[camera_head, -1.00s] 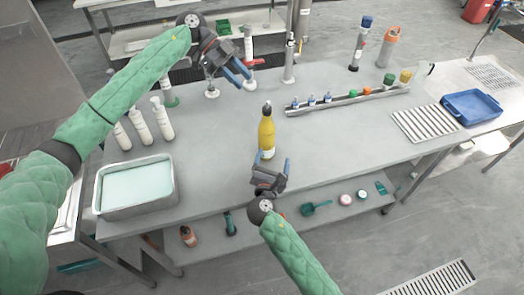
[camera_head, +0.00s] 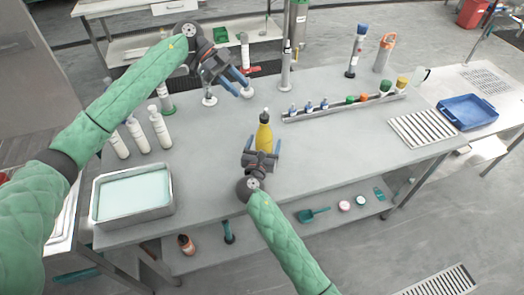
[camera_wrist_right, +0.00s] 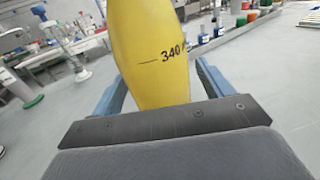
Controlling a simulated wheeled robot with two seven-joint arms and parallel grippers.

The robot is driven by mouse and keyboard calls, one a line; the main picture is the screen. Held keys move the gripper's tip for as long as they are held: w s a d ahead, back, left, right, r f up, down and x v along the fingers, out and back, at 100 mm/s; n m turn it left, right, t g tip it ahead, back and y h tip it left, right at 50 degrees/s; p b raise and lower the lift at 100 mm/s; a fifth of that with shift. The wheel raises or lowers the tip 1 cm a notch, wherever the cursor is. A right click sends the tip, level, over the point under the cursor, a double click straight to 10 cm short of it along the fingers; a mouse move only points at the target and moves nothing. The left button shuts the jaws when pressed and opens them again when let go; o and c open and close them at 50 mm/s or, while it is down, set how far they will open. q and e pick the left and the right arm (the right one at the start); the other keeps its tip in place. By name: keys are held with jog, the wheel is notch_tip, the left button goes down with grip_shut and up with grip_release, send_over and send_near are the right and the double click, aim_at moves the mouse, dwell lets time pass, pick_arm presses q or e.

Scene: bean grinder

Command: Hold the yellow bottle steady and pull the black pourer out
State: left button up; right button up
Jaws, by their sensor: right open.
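The yellow bottle (camera_head: 264,137) stands upright on the grey table, with the dark pourer (camera_head: 265,115) in its top. My right gripper (camera_head: 262,147) is open at the near side of the bottle, one blue finger on each side of it. In the right wrist view the bottle (camera_wrist_right: 152,50) fills the space between the fingers (camera_wrist_right: 160,95); its printed "340" shows and its top is out of frame. I cannot tell whether either finger touches it. My left gripper (camera_head: 237,82) is open and empty, above the far left part of the table, away from the bottle.
A metal tray of pale liquid (camera_head: 133,194) sits at the front left, with white pump bottles (camera_head: 160,128) behind it. A rack of small bottles (camera_head: 345,106) stands right of the yellow bottle. A slotted tray (camera_head: 423,128) lies farther right. The middle of the table is clear.

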jog(key=shift+w+d, duration=0.1)
jog(key=shift+w, duration=0.4)
